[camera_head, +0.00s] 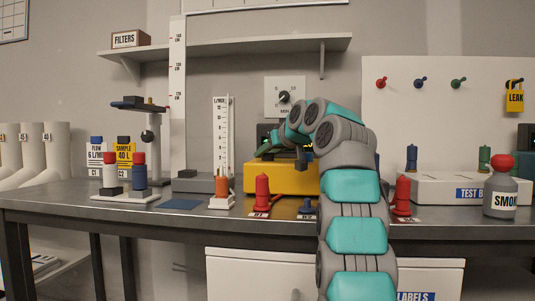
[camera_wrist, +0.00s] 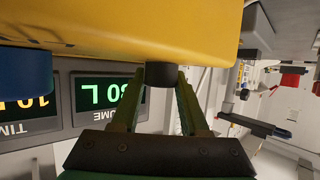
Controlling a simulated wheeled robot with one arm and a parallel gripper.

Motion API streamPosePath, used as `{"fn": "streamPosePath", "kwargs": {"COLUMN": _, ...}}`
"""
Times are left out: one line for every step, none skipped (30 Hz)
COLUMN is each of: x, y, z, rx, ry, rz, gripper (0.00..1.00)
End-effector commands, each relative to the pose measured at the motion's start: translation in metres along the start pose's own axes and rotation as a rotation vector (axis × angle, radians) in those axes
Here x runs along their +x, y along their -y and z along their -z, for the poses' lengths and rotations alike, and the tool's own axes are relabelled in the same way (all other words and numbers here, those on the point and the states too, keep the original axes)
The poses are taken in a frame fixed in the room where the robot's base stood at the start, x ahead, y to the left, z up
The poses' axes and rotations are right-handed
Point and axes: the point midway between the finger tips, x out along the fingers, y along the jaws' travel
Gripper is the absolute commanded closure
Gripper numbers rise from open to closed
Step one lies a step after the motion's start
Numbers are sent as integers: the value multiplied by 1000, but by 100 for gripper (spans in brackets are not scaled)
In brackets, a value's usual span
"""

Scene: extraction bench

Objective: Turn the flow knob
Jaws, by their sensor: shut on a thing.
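The yellow unit (camera_head: 270,178) stands on the bench in the head view, and its yellow body (camera_wrist: 130,25) fills the top of the wrist view. A short dark round knob (camera_wrist: 160,74) sticks out from it; I take this for the flow knob. My gripper (camera_wrist: 158,85) has its two green fingers on either side of the knob, shut on it. In the head view my gripper (camera_head: 268,149) is at the top of the yellow unit, where the knob is not clearly seen. No marking on the knob can be read.
Upside-down displays (camera_wrist: 108,95) sit beside the fingers, with a blue part (camera_wrist: 25,72) to the left. A wall dial (camera_head: 284,97) is behind my arm. A flow tube (camera_head: 222,140), red plug (camera_head: 262,192) and white test box (camera_head: 450,188) stand nearby on the bench (camera_head: 180,220).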

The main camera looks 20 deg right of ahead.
Motion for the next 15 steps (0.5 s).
{"fn": "streamPosePath", "kwargs": {"x": 0, "y": 1, "z": 4, "rx": -10, "ry": -5, "rz": 28, "gripper": 100}}
{"fn": "streamPosePath", "kwargs": {"x": 0, "y": 1, "z": 4, "rx": -15, "ry": -4, "rz": 43, "gripper": 100}}
{"fn": "streamPosePath", "kwargs": {"x": 0, "y": 1, "z": 5, "rx": -26, "ry": -4, "rz": 61, "gripper": 100}}
{"fn": "streamPosePath", "kwargs": {"x": -1, "y": 1, "z": 6, "rx": -31, "ry": -6, "rz": 76, "gripper": 100}}
{"fn": "streamPosePath", "kwargs": {"x": -1, "y": 0, "z": 6, "rx": -36, "ry": -6, "rz": 89, "gripper": 100}}
{"fn": "streamPosePath", "kwargs": {"x": -1, "y": 1, "z": 5, "rx": -44, "ry": -5, "rz": 105, "gripper": 100}}
{"fn": "streamPosePath", "kwargs": {"x": -1, "y": 2, "z": 5, "rx": -49, "ry": -4, "rz": 117, "gripper": 100}}
{"fn": "streamPosePath", "kwargs": {"x": -1, "y": 2, "z": 4, "rx": -53, "ry": -3, "rz": 127, "gripper": 100}}
{"fn": "streamPosePath", "kwargs": {"x": -1, "y": 1, "z": 3, "rx": -58, "ry": -2, "rz": 135, "gripper": 100}}
{"fn": "streamPosePath", "kwargs": {"x": -1, "y": 0, "z": 2, "rx": -60, "ry": -2, "rz": 140, "gripper": 100}}
{"fn": "streamPosePath", "kwargs": {"x": -1, "y": 0, "z": 2, "rx": -62, "ry": -3, "rz": 144, "gripper": 100}}
{"fn": "streamPosePath", "kwargs": {"x": -1, "y": 1, "z": 2, "rx": -64, "ry": -3, "rz": 147, "gripper": 100}}
{"fn": "streamPosePath", "kwargs": {"x": -1, "y": 1, "z": 1, "rx": -65, "ry": -3, "rz": 148, "gripper": 100}}
{"fn": "streamPosePath", "kwargs": {"x": -1, "y": 1, "z": 1, "rx": -66, "ry": -3, "rz": 149, "gripper": 100}}
{"fn": "streamPosePath", "kwargs": {"x": 0, "y": 1, "z": 1, "rx": -66, "ry": -3, "rz": 149, "gripper": 100}}
